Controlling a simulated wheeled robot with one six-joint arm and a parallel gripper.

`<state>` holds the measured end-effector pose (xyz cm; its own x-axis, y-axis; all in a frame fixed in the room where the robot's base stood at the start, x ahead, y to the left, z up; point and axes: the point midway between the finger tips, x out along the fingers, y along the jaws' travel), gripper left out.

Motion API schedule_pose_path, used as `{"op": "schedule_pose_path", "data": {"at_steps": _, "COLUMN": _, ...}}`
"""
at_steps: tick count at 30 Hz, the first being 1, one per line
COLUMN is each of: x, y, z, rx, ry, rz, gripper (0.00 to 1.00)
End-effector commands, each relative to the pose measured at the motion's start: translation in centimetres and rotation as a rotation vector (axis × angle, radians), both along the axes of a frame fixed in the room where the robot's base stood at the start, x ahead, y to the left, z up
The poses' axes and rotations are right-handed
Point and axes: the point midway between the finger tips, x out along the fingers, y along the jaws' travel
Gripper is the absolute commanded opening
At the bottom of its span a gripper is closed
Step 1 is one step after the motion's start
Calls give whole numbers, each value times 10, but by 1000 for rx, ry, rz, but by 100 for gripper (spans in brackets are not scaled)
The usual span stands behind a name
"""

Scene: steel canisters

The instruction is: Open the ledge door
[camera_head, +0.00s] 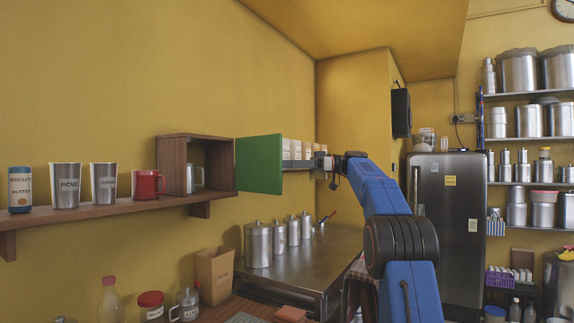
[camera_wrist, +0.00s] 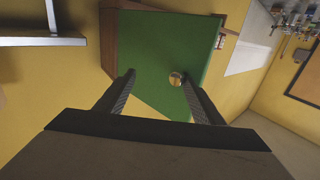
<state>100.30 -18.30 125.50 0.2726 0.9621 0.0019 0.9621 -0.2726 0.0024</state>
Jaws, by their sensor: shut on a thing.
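The ledge door (camera_head: 259,164) is a green panel. It stands swung out from the small wooden cabinet (camera_head: 172,165) on the wall ledge, leaving the cabinet front open with a steel mug (camera_head: 195,177) visible inside. My gripper (camera_head: 297,164) reaches the door's right side in the head view. In the wrist view, my gripper's fingers (camera_wrist: 158,80) lie over the green door (camera_wrist: 150,40), spaced apart. A round brass knob (camera_wrist: 175,78) sits between them, close to the right finger. The exact contact on the door is hard to make out.
The ledge (camera_head: 110,214) also holds a red mug (camera_head: 147,184), two steel cups and a jar left of the cabinet. Below, a steel counter (camera_head: 305,260) carries several canisters. A fridge (camera_head: 448,220) is at right.

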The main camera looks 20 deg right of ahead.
Motion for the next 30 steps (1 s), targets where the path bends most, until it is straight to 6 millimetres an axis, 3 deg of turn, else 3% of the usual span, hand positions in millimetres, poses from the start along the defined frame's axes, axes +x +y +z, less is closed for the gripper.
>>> {"op": "schedule_pose_path", "data": {"at_steps": 17, "x": 3, "y": -9, "z": -6, "rx": 0, "ry": 8, "rz": -6, "gripper": 38}}
{"op": "schedule_pose_path", "data": {"at_steps": 30, "x": -24, "y": -87, "z": -1, "rx": 0, "ry": 1, "rz": -5, "gripper": 38}}
